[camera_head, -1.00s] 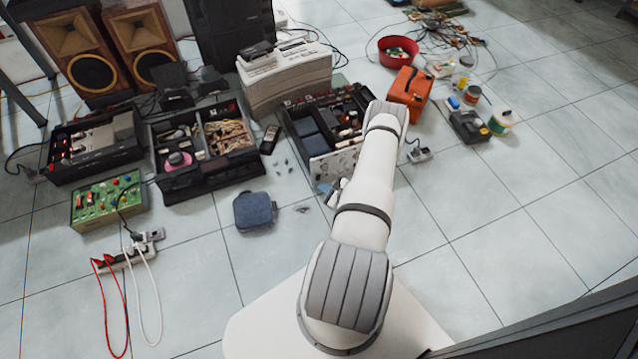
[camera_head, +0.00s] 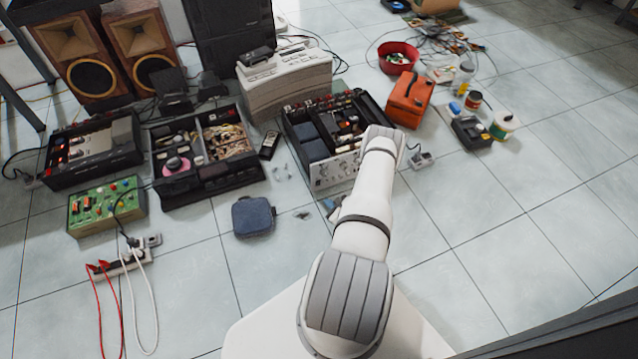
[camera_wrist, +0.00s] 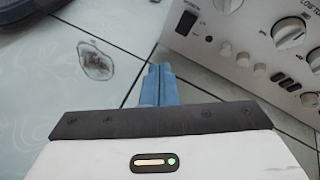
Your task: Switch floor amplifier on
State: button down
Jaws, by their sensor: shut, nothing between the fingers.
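The floor amplifier (camera_head: 341,172) is an open-topped unit with a silver front panel, on the tiles just left of my arm. In the wrist view its panel (camera_wrist: 222,35) fills the upper right, with white knobs, small buttons and a dark switch (camera_wrist: 209,39) under the word "POWER". My gripper (camera_wrist: 160,72) shows blue fingertips pressed together, shut and empty. In the picture they lie to the left of and below the switch, over the floor; contact cannot be told. In the head view my arm hides most of the gripper and the panel's right end.
Opened black units (camera_head: 207,150) stand to the left, with a blue pouch (camera_head: 254,216) on the floor in front. An orange case (camera_head: 410,99) and small containers are to the right. A power strip with cables (camera_head: 124,262) lies at lower left.

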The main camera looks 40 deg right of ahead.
aim_at(317, 185)
jog(key=w, duration=0.2)
jog(key=w+d+b, duration=0.1)
jog(key=shift+w+r, duration=0.15)
jog(key=shift+w, duration=0.2)
jog(key=shift+w+d+r+b, duration=0.1)
jog(key=shift+w+b, duration=0.05)
jog(key=shift+w, duration=0.35)
jog(key=shift+w+d+r+b, duration=0.1)
jog(key=shift+w+b, duration=0.05)
jog(key=shift+w, duration=0.35)
jog(key=shift+w, duration=0.1)
dwell(0.9)
jog(key=shift+w+d, duration=0.1)
jog(key=shift+w, duration=0.2)
jog(key=shift+w+r+b, duration=0.1)
jog(key=shift+w+b, duration=0.15)
jog(key=shift+b, duration=0.15)
dwell(0.4)
jog(key=shift+s, duration=0.15)
jog(key=shift+s, duration=0.55)
